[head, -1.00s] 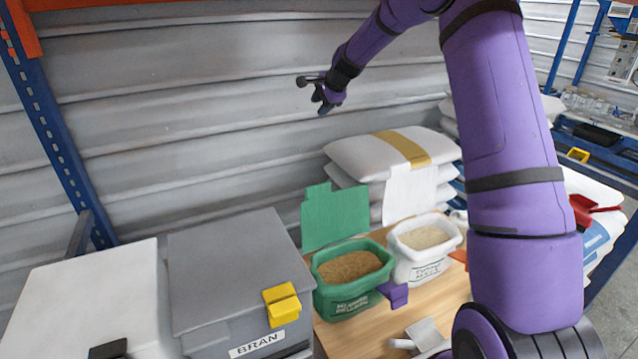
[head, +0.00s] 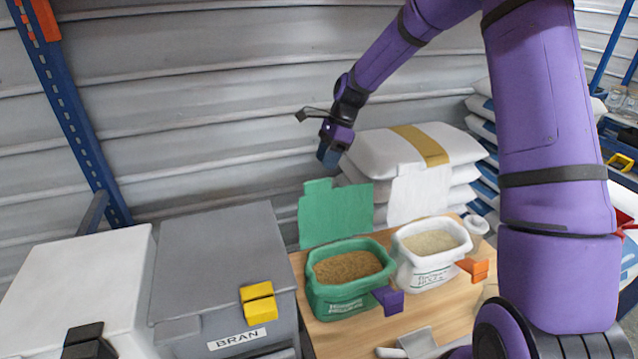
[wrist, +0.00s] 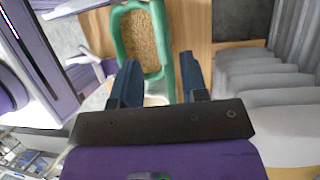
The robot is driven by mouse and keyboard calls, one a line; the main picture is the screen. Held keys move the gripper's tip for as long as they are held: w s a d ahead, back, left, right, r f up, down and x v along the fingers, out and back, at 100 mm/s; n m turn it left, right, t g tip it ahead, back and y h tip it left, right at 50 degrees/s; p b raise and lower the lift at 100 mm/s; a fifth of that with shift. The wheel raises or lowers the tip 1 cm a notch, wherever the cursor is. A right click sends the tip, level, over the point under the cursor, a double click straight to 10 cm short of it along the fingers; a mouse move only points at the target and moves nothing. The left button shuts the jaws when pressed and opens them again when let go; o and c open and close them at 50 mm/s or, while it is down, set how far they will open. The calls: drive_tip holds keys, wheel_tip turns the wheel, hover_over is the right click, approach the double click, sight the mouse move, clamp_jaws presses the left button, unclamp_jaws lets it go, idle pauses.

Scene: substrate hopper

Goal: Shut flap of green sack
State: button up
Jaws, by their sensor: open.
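The green sack (head: 337,297) stands on the wooden table, filled with brown grain. Its green flap (head: 335,212) stands upright behind the opening, raised open. A purple clip (head: 389,299) sits at the sack's front right corner. My gripper (head: 328,157) is above and behind the flap in the head view, pointing down. In the wrist view my gripper (wrist: 160,82) has its two blue fingers apart with nothing held between them. The green sack's rim (wrist: 120,35) and grain lie beyond the fingertips there.
A white sack (head: 415,272) with a raised white flap (head: 405,197) and an orange clip (head: 474,268) stands right of the green sack. A grey BRAN bin (head: 215,255) stands left. Stacked white sacks (head: 395,150) are behind. A scoop (head: 418,342) lies in front.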

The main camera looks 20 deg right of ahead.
sight(319, 180)
drive_tip(key=x, duration=0.7)
drive_tip(key=shift+a+f, duration=0.2)
drive_tip(key=shift+f, duration=0.15)
clamp_jaws()
